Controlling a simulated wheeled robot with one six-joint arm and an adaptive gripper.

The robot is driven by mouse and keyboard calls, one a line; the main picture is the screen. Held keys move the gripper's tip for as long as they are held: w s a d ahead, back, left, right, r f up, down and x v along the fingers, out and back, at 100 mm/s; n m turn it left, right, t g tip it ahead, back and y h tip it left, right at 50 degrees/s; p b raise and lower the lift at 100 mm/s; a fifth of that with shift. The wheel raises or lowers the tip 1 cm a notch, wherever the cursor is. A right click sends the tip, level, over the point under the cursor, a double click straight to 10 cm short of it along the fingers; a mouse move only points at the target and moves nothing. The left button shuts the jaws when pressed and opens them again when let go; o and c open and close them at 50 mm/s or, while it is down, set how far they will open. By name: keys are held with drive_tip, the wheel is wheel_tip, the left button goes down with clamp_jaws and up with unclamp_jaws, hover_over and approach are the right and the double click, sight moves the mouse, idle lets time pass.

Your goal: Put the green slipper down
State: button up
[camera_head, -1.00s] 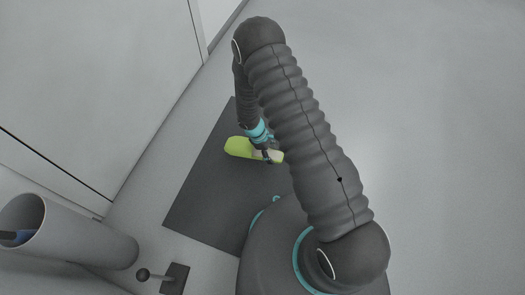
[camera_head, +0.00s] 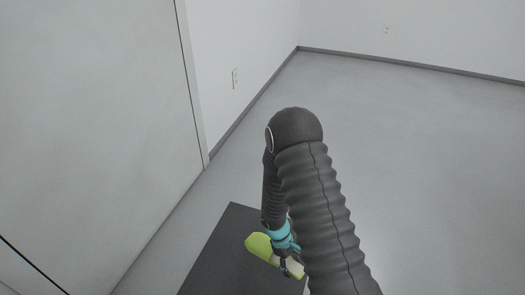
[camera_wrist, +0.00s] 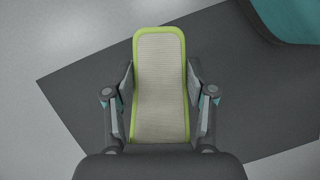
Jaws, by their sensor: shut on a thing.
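The green slipper (camera_head: 259,246) is lime green with a pale beige sole. My gripper (camera_head: 287,262) is shut on it, above or at the dark mat (camera_head: 232,232); I cannot tell whether the slipper touches the mat. In the wrist view the slipper (camera_wrist: 160,85) points away from me, its beige, green-rimmed face towards the camera. The fingers of my gripper (camera_wrist: 160,100) press on its left and right sides. The dark mat (camera_wrist: 85,90) lies beneath it. My arm hides part of the mat's right side in the head view.
A white cabinet or door (camera_head: 95,130) stands along the left. A wall with outlets (camera_head: 245,60) runs behind. Open grey floor (camera_head: 430,170) lies to the right and beyond the mat.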

drive_tip(key=w+d+r+m+y+p, duration=0.1)
drive_tip(key=w+d+r+m, duration=0.1)
drive_tip(key=w+r+m, duration=0.3)
drive_tip(key=w+d+r+m+g+y+p, duration=0.1)
drive_tip(key=w+d+r+m+y, duration=0.1)
drive_tip(key=r, duration=1)
drive_tip(key=w+d+m, duration=0.1)
drive_tip(key=w+m, duration=0.1)
drive_tip(key=m, duration=0.1)
drive_tip(key=shift+w+d+r+g, duration=0.2)
drive_tip(key=shift+w+r+g, duration=0.1)
drive_tip(key=shift+w, duration=0.1)
idle(1.2)
